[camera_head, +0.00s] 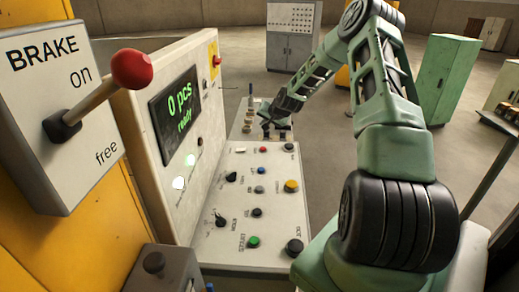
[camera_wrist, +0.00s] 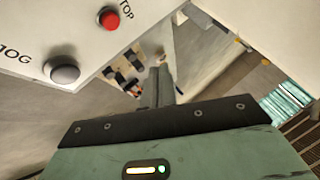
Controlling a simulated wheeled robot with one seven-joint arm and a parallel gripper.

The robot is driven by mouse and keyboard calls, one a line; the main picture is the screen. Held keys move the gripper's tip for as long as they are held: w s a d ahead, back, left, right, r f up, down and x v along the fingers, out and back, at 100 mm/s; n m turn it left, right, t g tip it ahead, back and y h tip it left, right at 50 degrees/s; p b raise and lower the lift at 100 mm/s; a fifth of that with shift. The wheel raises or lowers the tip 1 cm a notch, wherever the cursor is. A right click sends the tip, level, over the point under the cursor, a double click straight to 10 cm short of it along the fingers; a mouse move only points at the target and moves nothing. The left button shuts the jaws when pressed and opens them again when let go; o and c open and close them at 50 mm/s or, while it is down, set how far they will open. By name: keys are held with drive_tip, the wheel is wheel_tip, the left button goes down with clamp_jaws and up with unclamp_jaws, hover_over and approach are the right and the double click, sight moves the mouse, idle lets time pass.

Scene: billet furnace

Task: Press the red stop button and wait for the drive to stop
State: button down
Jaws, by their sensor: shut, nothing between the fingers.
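The sloping control panel (camera_head: 225,205) carries several coloured buttons and knobs. A small red button (camera_head: 263,149) is near its far edge. I cannot tell for certain that both views show the same red button. My gripper (camera_head: 276,130) is shut and empty at the panel's far end, apart from the red button in the wrist view. Its narrow fingers (camera_wrist: 165,86) point past the panel edge.
The upright display (camera_head: 178,115) reads "0 pcs ready". A red mushroom button (camera_head: 215,61) on yellow is at its top right. A brake lever (camera_head: 105,90) with a red knob stands out at left, by "on". Cabinets stand behind; floor between is open.

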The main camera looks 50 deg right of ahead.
drive_tip(key=shift+f, duration=0.1)
drive_tip(key=b, duration=0.4)
hover_over(264, 149)
wheel_tip(264, 149, down, 7)
drive_tip(key=shift+s+f, duration=0.1)
drive_tip(key=shift+f, duration=0.1)
drive_tip(key=shift+f+b, duration=0.5)
drive_tip(key=shift+f, duration=0.15)
idle(1.3)
drive_tip(key=shift+f+b, duration=0.4)
drive_tip(key=shift+b, duration=0.05)
drive_tip(key=shift+f+b, duration=0.4)
idle(0.6)
drive_tip(key=shift+r, duration=0.1)
drive_tip(key=shift+r+p, duration=0.4)
drive_tip(key=shift+r, duration=0.35)
